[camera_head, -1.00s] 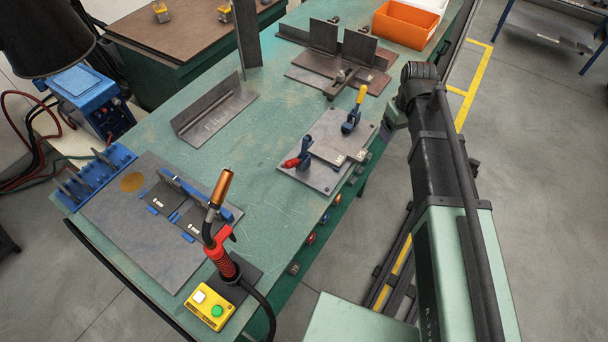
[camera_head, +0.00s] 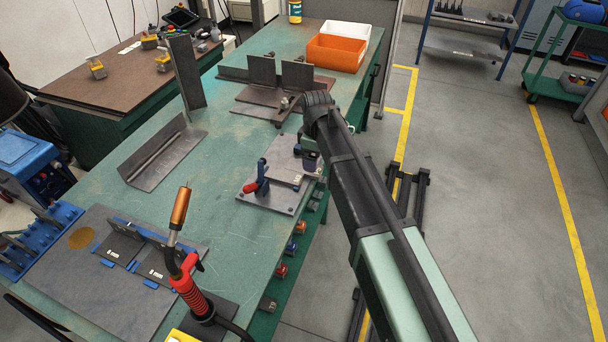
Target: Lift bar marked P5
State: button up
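No mark reading P5 can be made out in this view. A grey angle bar (camera_head: 163,158) lies on the green table left of the middle; any lettering on it is not readable from here. A taller dark steel piece (camera_head: 186,75) stands upright behind it. My gripper (camera_head: 309,158) is at the end of my arm, over the right edge of the table beside the clamp plate. It is mostly hidden by my wrist, so its fingers cannot be made out.
A clamp plate (camera_head: 268,202) with a red-handled clamp (camera_head: 258,180) sits near the right edge. A welding torch (camera_head: 182,255) stands at the front beside a fixture plate (camera_head: 100,300). Welded plates (camera_head: 262,72) and an orange bin (camera_head: 336,54) are farther back. The table's middle (camera_head: 215,190) is clear.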

notch_tip(320, 180, down, 5)
jog(key=b, duration=0.4)
jog(key=shift+f+b, duration=0.2)
jog(key=shift+b, duration=0.2)
jog(key=shift+r, duration=0.25)
jog(key=c, duration=1)
jog(key=shift+r+p, duration=0.15)
jog(key=shift+p, duration=0.2)
notch_tip(320, 180, up, 20)
jog(key=p, duration=1.9)
jog(key=shift+p, duration=0.4)
